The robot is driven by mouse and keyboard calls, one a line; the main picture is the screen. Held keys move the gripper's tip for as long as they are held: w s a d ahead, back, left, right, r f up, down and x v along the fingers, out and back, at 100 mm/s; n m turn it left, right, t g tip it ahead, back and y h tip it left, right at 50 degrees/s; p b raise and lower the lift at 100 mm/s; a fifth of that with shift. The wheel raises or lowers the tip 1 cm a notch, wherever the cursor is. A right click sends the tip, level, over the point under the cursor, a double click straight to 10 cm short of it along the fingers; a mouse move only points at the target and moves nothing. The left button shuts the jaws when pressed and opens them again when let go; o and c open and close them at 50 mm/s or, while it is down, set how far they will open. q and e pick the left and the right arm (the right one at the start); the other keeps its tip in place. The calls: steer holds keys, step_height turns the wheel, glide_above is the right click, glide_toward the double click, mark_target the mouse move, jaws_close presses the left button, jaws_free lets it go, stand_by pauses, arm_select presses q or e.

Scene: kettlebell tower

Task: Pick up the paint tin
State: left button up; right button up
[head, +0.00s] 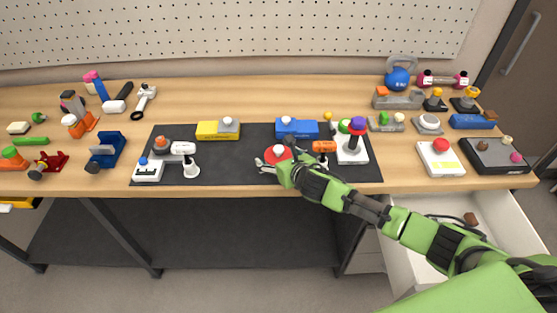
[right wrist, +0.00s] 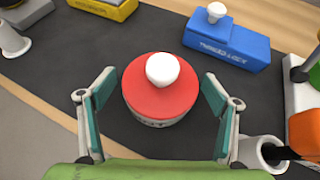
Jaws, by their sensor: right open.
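The paint tin (right wrist: 152,98) looks like a short round tin with a red lid and a white knob on top. It stands upright on the dark mat, and its lid also shows in the head view (head: 278,152). My right gripper (head: 272,158) is at the tin, its jaws spread open. In the right wrist view one finger is on each side of the tin, with a visible gap to each; nothing is held. The tin's lower side is mostly hidden by its lid. My left gripper is not in view.
A blue box (right wrist: 228,42) with a white knob stands just behind the tin. A white-and-orange tool (head: 323,147) lies close on the right. A yellow box (head: 209,130) stands behind to the left. The dark mat (head: 235,165) is bare left of the tin.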

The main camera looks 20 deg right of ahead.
steer(key=c, duration=1.3)
steer(key=shift+w+r, duration=0.1)
